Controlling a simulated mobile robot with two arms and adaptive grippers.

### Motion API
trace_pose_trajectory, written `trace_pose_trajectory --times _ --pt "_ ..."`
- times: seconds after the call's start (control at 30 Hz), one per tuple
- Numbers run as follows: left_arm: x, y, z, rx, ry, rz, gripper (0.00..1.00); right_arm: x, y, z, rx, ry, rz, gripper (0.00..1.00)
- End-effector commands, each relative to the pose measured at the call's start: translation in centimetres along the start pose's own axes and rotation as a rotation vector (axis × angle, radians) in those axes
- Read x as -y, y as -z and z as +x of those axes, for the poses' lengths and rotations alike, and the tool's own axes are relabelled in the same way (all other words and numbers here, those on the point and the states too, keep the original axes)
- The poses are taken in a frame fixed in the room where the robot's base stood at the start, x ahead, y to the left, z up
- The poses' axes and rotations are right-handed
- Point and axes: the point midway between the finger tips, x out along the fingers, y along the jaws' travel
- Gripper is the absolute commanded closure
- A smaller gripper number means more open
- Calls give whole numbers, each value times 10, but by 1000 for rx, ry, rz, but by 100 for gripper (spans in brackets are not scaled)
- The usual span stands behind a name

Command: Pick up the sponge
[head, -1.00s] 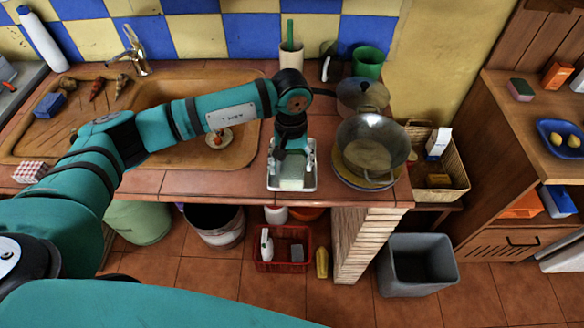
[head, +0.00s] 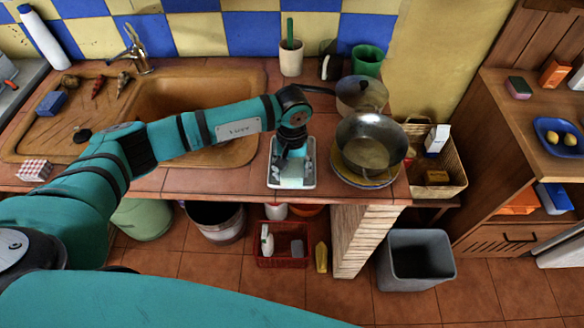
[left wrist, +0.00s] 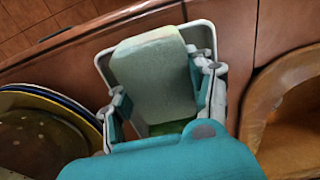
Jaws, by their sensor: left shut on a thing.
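The sponge (left wrist: 152,72) is a pale green block in the left wrist view, sitting in a white tray (left wrist: 203,33). In the head view the sponge (head: 291,181) shows only in part under my gripper, and the tray (head: 292,187) stands near the counter's front edge. My left gripper (left wrist: 160,88) is shut on the sponge, one finger on each long side. It also shows in the head view (head: 292,155), reaching down into the tray. The sponge's underside is hidden. My right gripper is not in view.
A metal pan (head: 372,140) on stacked plates stands close right of the tray. A sink (head: 190,92) lies to the left, partly behind my arm. A utensil cup (head: 291,60) and a green mug (head: 367,61) stand behind. The counter's front edge is close.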

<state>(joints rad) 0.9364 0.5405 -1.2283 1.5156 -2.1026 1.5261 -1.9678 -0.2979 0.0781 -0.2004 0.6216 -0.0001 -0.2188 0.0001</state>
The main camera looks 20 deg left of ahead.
Motion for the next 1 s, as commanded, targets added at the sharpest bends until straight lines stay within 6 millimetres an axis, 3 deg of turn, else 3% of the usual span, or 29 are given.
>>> trace_pose_trajectory --times 0.27,0.4,1.0 --pt "0 1 -13 -3 -1 2 68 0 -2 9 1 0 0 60" --pt "0 2 -34 -7 -3 2 68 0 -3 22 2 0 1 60" --pt "52 -127 -45 -1 1 2 68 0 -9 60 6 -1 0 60"
